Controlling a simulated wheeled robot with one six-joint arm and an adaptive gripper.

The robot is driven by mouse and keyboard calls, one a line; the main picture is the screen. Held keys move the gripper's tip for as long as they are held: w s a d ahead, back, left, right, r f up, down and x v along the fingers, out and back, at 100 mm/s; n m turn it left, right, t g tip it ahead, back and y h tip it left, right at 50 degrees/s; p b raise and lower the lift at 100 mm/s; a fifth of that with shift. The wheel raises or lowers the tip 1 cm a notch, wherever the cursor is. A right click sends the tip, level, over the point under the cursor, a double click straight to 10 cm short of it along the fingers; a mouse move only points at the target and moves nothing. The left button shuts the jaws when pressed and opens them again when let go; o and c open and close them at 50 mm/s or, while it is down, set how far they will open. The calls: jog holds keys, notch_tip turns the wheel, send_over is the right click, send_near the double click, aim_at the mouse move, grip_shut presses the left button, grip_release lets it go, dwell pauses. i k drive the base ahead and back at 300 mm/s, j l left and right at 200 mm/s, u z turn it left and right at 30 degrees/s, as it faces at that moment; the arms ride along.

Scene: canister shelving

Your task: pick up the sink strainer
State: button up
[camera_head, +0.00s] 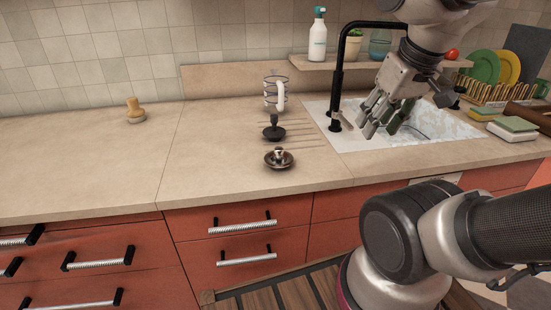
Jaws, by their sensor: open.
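The sink strainer (279,162) looks like a small, dark metallic round dish with a knob in its middle. It stands on the beige counter near the front edge, left of the sink. My gripper (380,128) is open and empty, with its fingers pointing down over the left part of the sink. It is to the right of the strainer and apart from it. Nothing hides the strainer.
A black stopper-like object (274,132) stands just behind the strainer, with a clear mug (274,97) farther back. A black faucet (338,90) rises between them and my gripper. A wooden-handled brush (135,112) stands at left. The counter left of the strainer is clear.

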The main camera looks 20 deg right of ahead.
aim_at(278, 160)
jog(key=l, duration=0.55)
jog(key=i+l+z, duration=0.15)
jog(key=l, duration=0.9)
jog(key=i+l+z, duration=0.1)
jog(key=l, duration=0.45)
